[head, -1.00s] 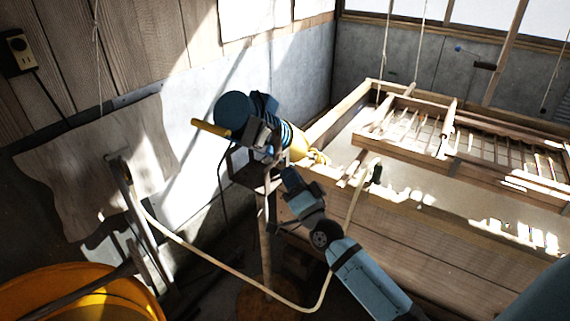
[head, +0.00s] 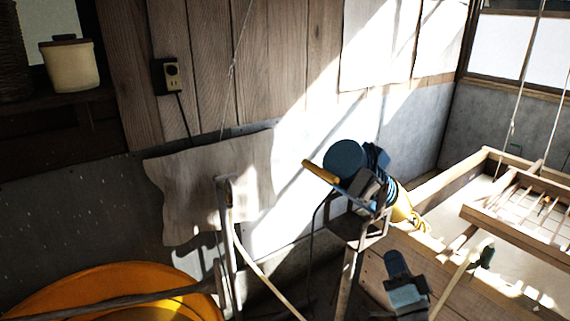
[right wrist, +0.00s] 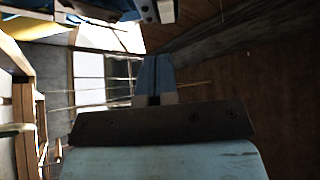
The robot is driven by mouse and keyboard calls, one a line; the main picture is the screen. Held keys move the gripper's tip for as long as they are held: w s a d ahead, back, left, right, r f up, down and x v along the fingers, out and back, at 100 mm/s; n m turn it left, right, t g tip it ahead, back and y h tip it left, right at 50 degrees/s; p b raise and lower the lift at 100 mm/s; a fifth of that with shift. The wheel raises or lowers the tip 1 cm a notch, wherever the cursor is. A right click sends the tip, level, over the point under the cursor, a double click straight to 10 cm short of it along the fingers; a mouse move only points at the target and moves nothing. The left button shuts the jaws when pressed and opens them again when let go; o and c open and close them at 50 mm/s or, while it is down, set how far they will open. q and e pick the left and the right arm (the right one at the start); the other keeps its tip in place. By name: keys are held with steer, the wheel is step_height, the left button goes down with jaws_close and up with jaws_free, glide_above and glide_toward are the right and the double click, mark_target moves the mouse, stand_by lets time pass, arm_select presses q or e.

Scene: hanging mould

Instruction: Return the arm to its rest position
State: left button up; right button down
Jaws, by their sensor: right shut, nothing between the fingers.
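My right gripper (head: 396,264) shows at the bottom, right of centre, in the head view, at the end of my blue and dark arm. In the picture it is just below and right of the blue and yellow machine (head: 345,160). In the right wrist view its blue fingers (right wrist: 155,78) are together, with nothing visible between them. I cannot tell how far it is from the wooden vat behind it. Most of my right arm is below the frame. My left gripper is not in view.
The machine sits on a metal stand (head: 349,262). The wooden vat (head: 450,178) and hanging slatted mould (head: 520,210) are at right. A pale hose ends near the vat. A yellow round tub (head: 75,285) is at lower left. A cream pot (head: 73,68) stands on a shelf.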

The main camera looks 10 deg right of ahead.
arm_select(q)
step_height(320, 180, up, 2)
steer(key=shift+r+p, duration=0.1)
steer(key=shift+p, duration=0.95)
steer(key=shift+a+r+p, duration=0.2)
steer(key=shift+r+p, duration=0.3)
steer(key=shift+p, duration=0.2)
arm_select(e)
steer(key=s+a+f+n+g+y, duration=0.1)
steer(key=s+a+f+n+g, duration=0.5)
steer(key=s+f, duration=0.4)
steer(key=s+a+f+n+g+y, duration=0.2)
steer(key=s+a+f+n+g, duration=0.3)
steer(key=s+f, duration=0.4)
step_height(320, 180, down, 5)
steer(key=a+n, duration=0.1)
steer(key=a, duration=0.1)
steer(key=shift+s+a+g+y, duration=0.3)
steer(key=shift+s+a+g, duration=0.05)
steer(key=shift+g, duration=0.05)
